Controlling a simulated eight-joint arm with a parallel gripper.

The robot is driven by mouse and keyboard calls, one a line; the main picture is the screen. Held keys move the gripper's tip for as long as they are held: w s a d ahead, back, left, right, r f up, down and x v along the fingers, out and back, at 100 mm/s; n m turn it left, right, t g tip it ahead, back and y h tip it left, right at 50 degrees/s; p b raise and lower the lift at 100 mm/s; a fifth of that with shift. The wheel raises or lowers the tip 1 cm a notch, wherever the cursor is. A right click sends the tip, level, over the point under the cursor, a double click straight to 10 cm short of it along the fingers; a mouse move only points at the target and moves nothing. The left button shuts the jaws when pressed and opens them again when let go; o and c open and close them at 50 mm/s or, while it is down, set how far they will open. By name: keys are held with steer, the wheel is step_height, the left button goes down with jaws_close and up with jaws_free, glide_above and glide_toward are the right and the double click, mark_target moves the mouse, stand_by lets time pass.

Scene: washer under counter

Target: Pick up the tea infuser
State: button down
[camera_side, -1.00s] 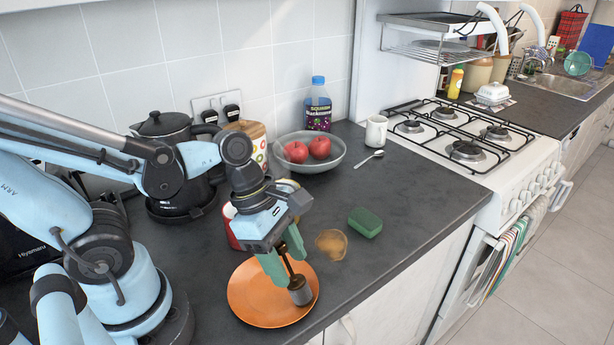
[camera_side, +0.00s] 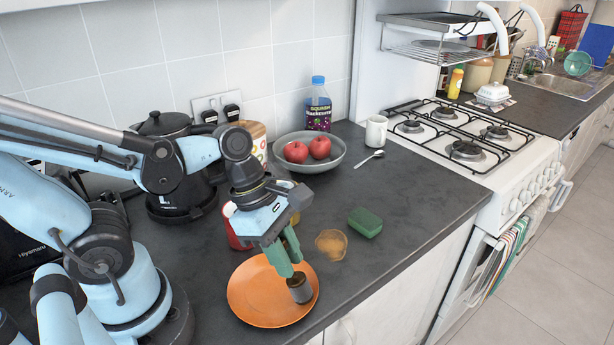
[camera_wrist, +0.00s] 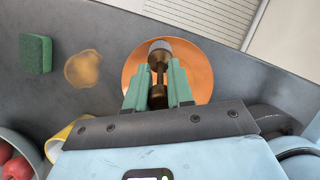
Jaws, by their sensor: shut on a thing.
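The tea infuser (camera_side: 300,289) has a grey metal cylinder end and a dark bronze handle. It is over the right part of the orange plate (camera_side: 247,292); I cannot tell for sure whether it touches the plate. My gripper (camera_side: 291,266) points down with its green fingers shut on the infuser's handle. In the wrist view the infuser (camera_wrist: 160,56) shows between the two fingertips of my gripper (camera_wrist: 157,68), with the plate (camera_wrist: 200,62) behind it. The fingers hide part of the handle in the side view.
A green sponge (camera_side: 365,222) and a tan round patch (camera_side: 331,244) lie right of the plate. A grey bowl of apples (camera_side: 311,161), a bottle (camera_side: 318,106) and a kettle (camera_side: 170,170) are further back. The front counter edge is near the plate.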

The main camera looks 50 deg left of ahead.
step_height(320, 180, up, 9)
steer(key=shift+s+d+r, duration=0.1)
steer(key=shift+s+d, duration=0.05)
steer(key=shift+s, duration=0.05)
steer(key=s+d+r+m+g+y, duration=0.1)
steer(key=s+d+m+g+y, duration=0.15)
steer(key=s+d, duration=0.4)
steer(key=w+a+f, duration=0.5)
steer(key=a+f, duration=0.4)
steer(key=f, duration=0.1)
steer(key=shift+w+a+f+t+y, duration=0.15)
steer(key=shift+w+f+t+y, duration=0.1)
steer(key=shift+f+t+y, duration=0.15)
stand_by(0.8)
steer(key=c, duration=1)
jaws_free()
